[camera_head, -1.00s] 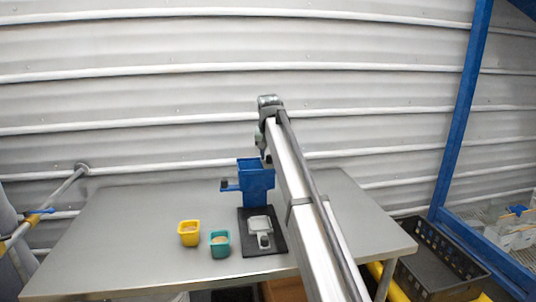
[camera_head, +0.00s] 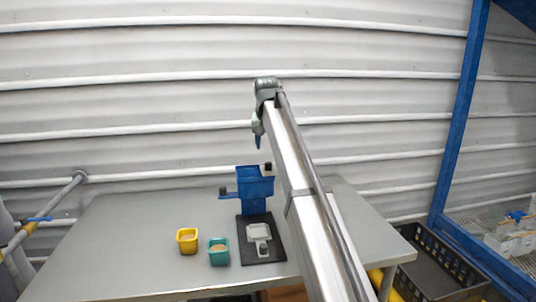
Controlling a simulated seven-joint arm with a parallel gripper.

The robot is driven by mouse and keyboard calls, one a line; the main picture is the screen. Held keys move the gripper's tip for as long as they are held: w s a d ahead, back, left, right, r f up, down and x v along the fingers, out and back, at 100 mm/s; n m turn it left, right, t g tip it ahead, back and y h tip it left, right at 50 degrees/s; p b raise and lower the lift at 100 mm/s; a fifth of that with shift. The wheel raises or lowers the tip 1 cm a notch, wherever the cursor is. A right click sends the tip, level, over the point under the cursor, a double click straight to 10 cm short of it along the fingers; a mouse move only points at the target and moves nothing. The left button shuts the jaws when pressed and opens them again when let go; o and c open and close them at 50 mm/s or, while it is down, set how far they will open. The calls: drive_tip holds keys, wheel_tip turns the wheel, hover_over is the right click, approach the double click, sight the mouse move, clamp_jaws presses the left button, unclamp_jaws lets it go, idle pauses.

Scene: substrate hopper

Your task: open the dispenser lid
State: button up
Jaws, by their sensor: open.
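The blue dispenser (camera_head: 256,187) stands on the table behind a dark mat. A dark knob (camera_head: 268,167) shows at the top right of its hopper, and a blue arm with a dark end sticks out to its left. The top looks blue and hollow, but I cannot tell clearly how the lid lies. My gripper (camera_head: 257,140) points down above the dispenser, clear of it, in front of the wall. It is small in the picture, open, and nothing shows in it. My arm passes close to the dispenser's right side in the picture.
A white and grey scale-like device (camera_head: 259,236) sits on the dark mat (camera_head: 249,257). A yellow cup (camera_head: 187,241) and a green cup (camera_head: 219,252) stand to its left. The left of the table (camera_head: 120,240) is clear. A black crate (camera_head: 440,265) is at the right.

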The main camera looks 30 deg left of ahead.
drive_tip(key=shift+v, duration=2.6)
